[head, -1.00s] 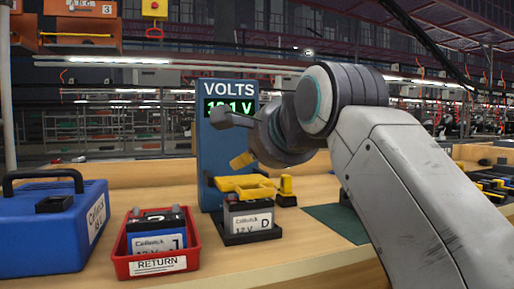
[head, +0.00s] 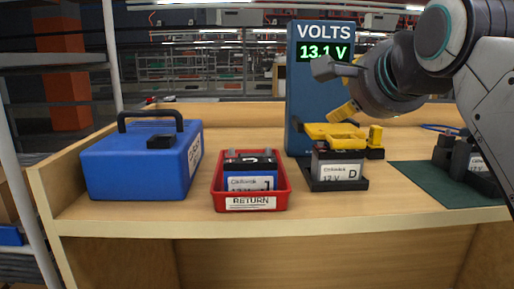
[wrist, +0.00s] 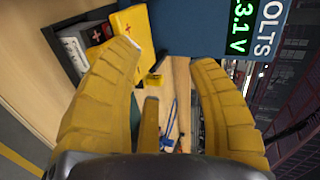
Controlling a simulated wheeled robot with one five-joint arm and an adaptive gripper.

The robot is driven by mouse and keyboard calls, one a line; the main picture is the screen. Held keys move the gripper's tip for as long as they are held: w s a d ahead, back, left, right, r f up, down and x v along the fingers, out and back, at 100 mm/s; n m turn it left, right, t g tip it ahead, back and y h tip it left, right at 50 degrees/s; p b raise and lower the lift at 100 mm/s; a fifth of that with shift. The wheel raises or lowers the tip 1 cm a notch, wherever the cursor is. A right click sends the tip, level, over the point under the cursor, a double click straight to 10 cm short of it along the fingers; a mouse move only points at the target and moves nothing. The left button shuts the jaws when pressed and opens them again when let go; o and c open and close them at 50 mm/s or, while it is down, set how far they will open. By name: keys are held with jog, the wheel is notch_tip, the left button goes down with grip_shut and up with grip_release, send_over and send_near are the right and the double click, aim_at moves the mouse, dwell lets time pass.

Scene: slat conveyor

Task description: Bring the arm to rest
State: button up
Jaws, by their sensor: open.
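My gripper (head: 340,92) is at the upper right in the head view, above and beside a battery marked D. In the wrist view its yellow fingers (wrist: 160,85) stand wide apart with nothing between them. The battery D (head: 338,168) sits in a black holder in front of the blue volt meter (head: 305,90), which reads 13.1 V. A yellow clamp piece (head: 333,135) lies over the battery's top; it also shows in the wrist view (wrist: 137,35). I cannot tell whether my fingers touch it.
A red RETURN tray (head: 284,192) holds a battery (head: 250,172). A blue case (head: 135,165) with a black handle stands at the left. A green mat (head: 425,178) with a dark battery (head: 478,165) is at the right. Bare bench (head: 120,217) shows along the front edge.

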jog(key=s+f+n+g+p, duration=0.4)
jog(key=s+n+p, duration=0.4)
jog(key=p, duration=0.7)
jog(key=s+f+n+g+p, duration=0.4)
jog(key=s+n+g+p, duration=0.2)
jog(key=s+p, duration=0.7)
jog(key=shift+f+n+p, duration=0.25)
jog(key=shift+n+p, duration=1.05)
jog(key=shift+p, duration=0.45)
jog(key=shift+o, duration=0.3)
jog(key=shift+w+a, duration=0.1)
